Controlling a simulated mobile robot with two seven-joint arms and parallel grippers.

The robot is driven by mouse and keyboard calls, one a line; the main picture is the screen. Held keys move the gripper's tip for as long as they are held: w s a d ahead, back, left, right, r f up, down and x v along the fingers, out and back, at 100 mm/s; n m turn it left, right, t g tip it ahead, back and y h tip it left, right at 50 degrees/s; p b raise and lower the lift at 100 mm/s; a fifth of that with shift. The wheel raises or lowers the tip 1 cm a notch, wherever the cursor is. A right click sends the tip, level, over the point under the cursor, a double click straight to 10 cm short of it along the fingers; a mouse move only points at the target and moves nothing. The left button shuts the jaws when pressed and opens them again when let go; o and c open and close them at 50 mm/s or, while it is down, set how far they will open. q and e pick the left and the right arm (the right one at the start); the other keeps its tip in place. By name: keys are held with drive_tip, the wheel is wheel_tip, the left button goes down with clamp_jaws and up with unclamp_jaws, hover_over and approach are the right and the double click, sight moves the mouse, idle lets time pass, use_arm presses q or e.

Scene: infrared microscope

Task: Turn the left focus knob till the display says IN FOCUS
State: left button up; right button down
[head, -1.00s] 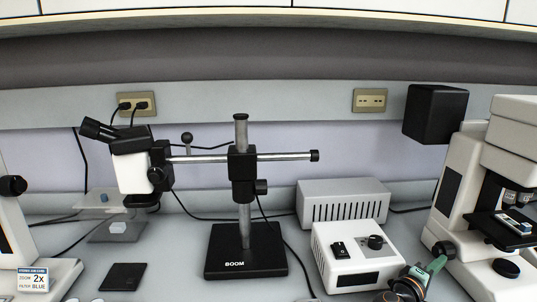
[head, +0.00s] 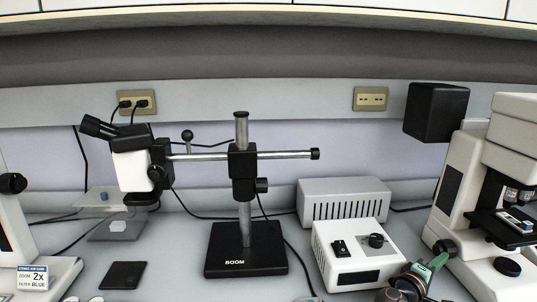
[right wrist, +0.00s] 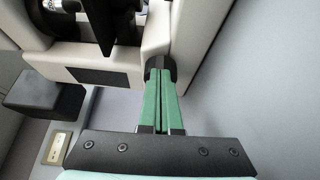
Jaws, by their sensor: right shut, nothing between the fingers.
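The infrared microscope, a large off-white body (head: 456,195), stands at the right of the head view. Its black focus knob (head: 446,247) is low on its left side. In the right wrist view the knob (right wrist: 160,66) sits at the tips of my right gripper. My right gripper (head: 438,261) has green fingers pressed together with nothing between them. The tips overlap the knob's lower edge in the picture; I cannot tell whether they touch it. I can read no focus wording in any view. My left gripper is not in view.
A white control box (head: 325,238) stands left of my right gripper. A boom stand (head: 246,262) is in the middle, with a stereo microscope head (head: 132,170) on its arm. A black box (head: 436,112) hangs behind the right microscope.

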drive_tip(key=shift+f, duration=0.2)
idle(0.9)
drive_tip(key=shift+s, duration=0.1)
drive_tip(key=shift+s+p, duration=0.25)
drive_tip(key=shift+p, duration=0.05)
drive_tip(key=shift+a, duration=0.15)
drive_tip(key=shift+s+a, duration=0.15)
drive_tip(key=shift+a, duration=1.3)
drive_tip(key=shift+s+a, duration=0.1)
drive_tip(key=shift+a, duration=1.3)
drive_tip(key=shift+r, duration=0.1)
